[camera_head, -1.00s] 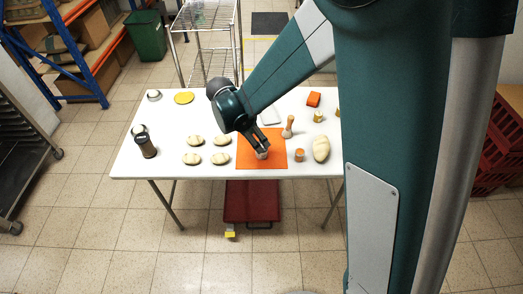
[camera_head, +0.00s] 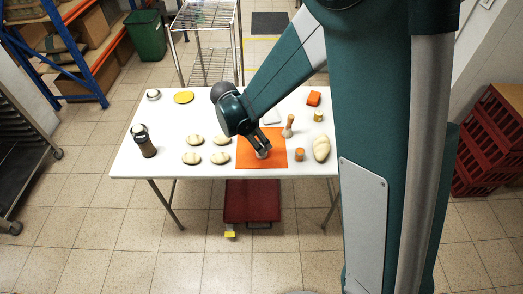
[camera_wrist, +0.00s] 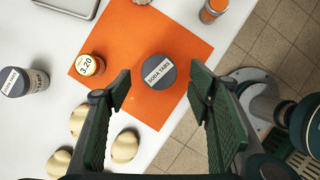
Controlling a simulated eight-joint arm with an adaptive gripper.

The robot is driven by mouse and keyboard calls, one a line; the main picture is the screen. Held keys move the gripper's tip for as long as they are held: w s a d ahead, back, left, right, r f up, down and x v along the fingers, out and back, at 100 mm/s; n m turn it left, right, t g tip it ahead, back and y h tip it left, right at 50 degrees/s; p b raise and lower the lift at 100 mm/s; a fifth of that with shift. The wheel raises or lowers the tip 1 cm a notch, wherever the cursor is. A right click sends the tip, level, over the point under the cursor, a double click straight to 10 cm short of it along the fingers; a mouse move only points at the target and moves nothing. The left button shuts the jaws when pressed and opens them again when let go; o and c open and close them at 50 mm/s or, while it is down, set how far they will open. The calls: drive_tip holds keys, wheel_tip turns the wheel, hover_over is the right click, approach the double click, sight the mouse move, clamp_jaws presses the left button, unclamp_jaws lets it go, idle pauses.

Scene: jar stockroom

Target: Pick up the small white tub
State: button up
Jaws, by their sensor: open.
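A small round tub (camera_wrist: 158,71) with a dark grey lid and a white label reading "SODA TABS" stands on the orange mat (camera_wrist: 130,25). In the head view, the tub (camera_head: 264,154) looks pale and is partly hidden by my gripper (camera_head: 262,148). In the wrist view, my gripper (camera_wrist: 160,88) is open, with its fingers spread to the left and right of the tub's near side. The fingers appear apart from it. From above the lid hides most of its body.
A small jar (camera_wrist: 90,65) marked "3.20" stands left on the mat. A grey-lidded jar (camera_wrist: 24,81) is farther left. An orange jar (camera_wrist: 213,10) stands near the table edge. Several pale bread rolls (camera_head: 193,158) lie left of the mat.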

drive_tip(key=shift+b+x, duration=0.75)
drive_tip(key=shift+x, duration=1.85)
drive_tip(key=shift+a, duration=0.1)
drive_tip(key=c, duration=1.1)
